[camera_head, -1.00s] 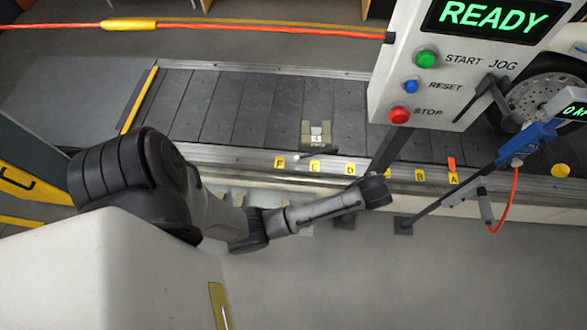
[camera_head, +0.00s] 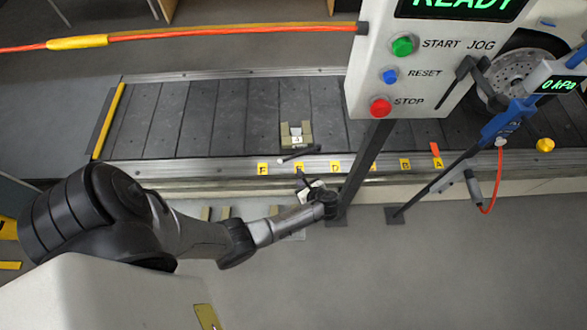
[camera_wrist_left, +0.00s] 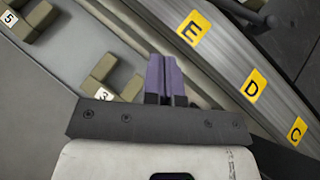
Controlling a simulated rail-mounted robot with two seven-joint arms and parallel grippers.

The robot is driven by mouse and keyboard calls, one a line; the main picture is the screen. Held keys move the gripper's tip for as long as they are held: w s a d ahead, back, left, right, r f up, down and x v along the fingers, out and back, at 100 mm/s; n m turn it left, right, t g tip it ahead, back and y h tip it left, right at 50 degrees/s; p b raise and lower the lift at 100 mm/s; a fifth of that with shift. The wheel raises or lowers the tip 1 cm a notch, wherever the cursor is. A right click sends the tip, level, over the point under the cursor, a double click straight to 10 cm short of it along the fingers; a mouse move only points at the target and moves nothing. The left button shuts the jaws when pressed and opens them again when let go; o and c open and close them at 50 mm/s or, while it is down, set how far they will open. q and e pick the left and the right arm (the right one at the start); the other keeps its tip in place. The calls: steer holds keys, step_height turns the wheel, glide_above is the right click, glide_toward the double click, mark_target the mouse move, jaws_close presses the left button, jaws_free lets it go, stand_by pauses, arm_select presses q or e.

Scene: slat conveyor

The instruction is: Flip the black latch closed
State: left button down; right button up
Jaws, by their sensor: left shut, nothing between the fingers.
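A small beige fixture (camera_head: 296,135) with a pale middle part stands on the slat conveyor in the head view. A thin black bar (camera_head: 299,154), which looks like the black latch, lies at its near side by the belt's edge, slanting up to the right. A dark rounded part at the top of the left wrist view (camera_wrist_left: 255,12) may belong to it; I cannot tell. My left gripper (camera_head: 303,181) is in front of the conveyor's near rail, apart from the bar. Its purple fingers (camera_wrist_left: 166,78) are shut and empty. My right gripper is not in view.
Yellow letter labels, such as E (camera_wrist_left: 193,27) and D (camera_wrist_left: 254,85), line the near rail. Beige numbered blocks (camera_wrist_left: 105,78) sit below the rail. A control panel (camera_head: 425,60) on a dark post (camera_head: 362,170) stands right of my wrist. A blue tool (camera_head: 510,118) hangs further right.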

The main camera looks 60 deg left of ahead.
arm_select(q)
steer(key=b, duration=0.5)
glide_toward(285, 172)
steer(key=x, duration=0.5)
steer(key=shift+f, duration=0.3)
steer(key=a, duration=0.2)
steer(key=shift+a+r, duration=0.35)
steer(key=shift+s+a+r+b, duration=0.1)
steer(key=shift+a+r+b, duration=0.15)
steer(key=shift+a, duration=0.35)
